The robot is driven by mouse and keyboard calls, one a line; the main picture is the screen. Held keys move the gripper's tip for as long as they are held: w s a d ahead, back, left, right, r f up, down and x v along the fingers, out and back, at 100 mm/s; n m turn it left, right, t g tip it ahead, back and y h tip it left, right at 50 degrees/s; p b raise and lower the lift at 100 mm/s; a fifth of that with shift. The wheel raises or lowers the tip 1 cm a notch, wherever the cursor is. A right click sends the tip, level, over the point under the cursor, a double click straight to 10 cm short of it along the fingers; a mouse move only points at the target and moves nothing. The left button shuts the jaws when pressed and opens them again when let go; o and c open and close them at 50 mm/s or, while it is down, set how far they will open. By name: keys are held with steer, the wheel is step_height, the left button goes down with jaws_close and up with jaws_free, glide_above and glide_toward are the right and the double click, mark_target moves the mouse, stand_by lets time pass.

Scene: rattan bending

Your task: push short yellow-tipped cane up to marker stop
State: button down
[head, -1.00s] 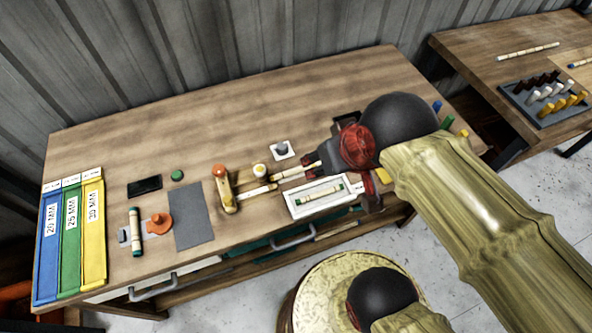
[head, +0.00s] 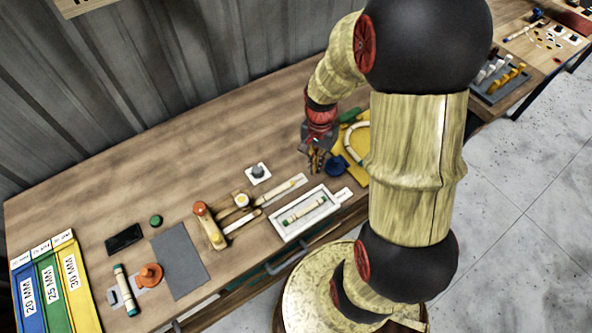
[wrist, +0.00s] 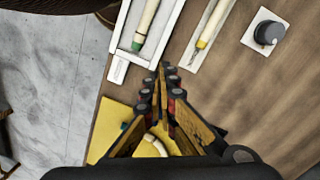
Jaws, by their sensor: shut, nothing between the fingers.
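The short yellow-tipped cane (wrist: 214,23) lies in a pale narrow strip in the wrist view, its yellow tip facing my gripper. In the head view the cane (head: 283,193) lies on the bench right of an orange-topped wooden fixture (head: 210,226). My gripper (wrist: 161,72) is shut and empty, with its fingertips just short of the strip's near end and to the left of it, apart from the cane. In the head view my gripper (head: 316,166) is above the bench, to the right of the strip. I cannot tell which part is the marker stop.
A white tray (head: 335,212) with a green-tipped cane lies beside the strip. A grey knob on a white plate (head: 258,173) stands behind it. A yellow board (head: 350,176) with a curved cane lies right of my gripper. The bench's back left is clear.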

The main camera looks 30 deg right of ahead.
mark_target(268, 197)
steer(key=w+d+m+t, duration=0.1)
steer(key=w+m, duration=0.4)
steer(key=f, duration=0.3)
steer(key=f+b, duration=0.1)
steer(key=f, duration=0.2)
steer(key=f+b, duration=0.1)
steer(key=f, duration=0.2)
steer(key=shift+s+d+f, duration=0.1)
steer(key=shift+s+f, duration=0.15)
steer(key=shift+f, duration=0.05)
steer(key=a, duration=0.2)
steer(key=shift+a+f, duration=0.3)
steer(key=shift+a, duration=0.1)
steer(key=shift+a+b, duration=0.3)
steer(key=shift+a, duration=0.3)
steer(key=a+p, duration=0.1)
steer(key=a, duration=1.2)
steer(key=shift+s+p, duration=0.2)
steer(key=shift+p, duration=0.2)
